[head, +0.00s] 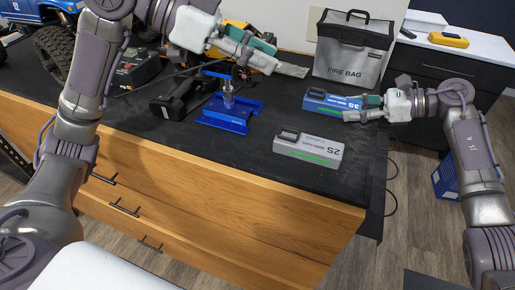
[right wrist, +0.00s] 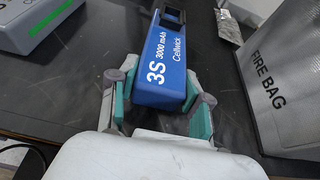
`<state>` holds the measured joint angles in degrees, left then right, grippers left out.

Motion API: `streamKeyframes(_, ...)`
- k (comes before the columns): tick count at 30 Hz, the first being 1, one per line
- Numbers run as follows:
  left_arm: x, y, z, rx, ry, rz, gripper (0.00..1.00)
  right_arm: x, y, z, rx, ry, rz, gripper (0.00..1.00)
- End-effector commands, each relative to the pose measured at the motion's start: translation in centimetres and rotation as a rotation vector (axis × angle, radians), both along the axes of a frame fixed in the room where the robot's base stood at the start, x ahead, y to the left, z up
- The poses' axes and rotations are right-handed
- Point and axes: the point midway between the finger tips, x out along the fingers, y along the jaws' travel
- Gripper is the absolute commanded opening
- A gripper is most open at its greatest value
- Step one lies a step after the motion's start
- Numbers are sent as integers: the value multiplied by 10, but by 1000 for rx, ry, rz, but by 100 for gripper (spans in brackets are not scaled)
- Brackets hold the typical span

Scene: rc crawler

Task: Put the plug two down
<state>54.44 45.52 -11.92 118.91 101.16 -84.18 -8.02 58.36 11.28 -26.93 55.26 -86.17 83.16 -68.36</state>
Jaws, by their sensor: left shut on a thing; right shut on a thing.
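My left gripper (head: 262,58) is above the back of the bench, right of the blue stand. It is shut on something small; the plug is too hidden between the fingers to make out. My right gripper (head: 358,107) is shut on the blue 3S battery (head: 325,98), which lies on the black bench top near the fire bag. The right wrist view shows the battery (right wrist: 163,65) between the teal fingertips (right wrist: 161,110).
A grey 2S battery (head: 308,150) lies nearer the bench's front edge. A blue stand (head: 230,118) with a metal part is on the left. The fire bag (head: 350,55) stands behind.

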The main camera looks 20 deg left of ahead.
Motion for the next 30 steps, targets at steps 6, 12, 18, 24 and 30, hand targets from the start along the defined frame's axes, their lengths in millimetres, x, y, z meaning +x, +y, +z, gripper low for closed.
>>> streamKeyframes(6, 0, -1, -46, -2, 12, -7, 6, 0, 0, 0, 1, 0, -1, 0)
streamKeyframes(12, -1, -1, -98, -3, 12, -6, 6, 0, 0, 0, 1, 0, -1, 0)
streamKeyframes(18, -1, -1, -130, -3, 5, -5, 6, 0, 0, 1, 1, 0, -1, 0)
streamKeyframes(24, 0, 0, -148, -3, 7, -4, 6, 0, 0, 0, 1, 0, -1, 0)
streamKeyframes(30, 0, 0, -175, -3, 6, -3, 6, 0, 0, 0, 1, 0, -1, 0)
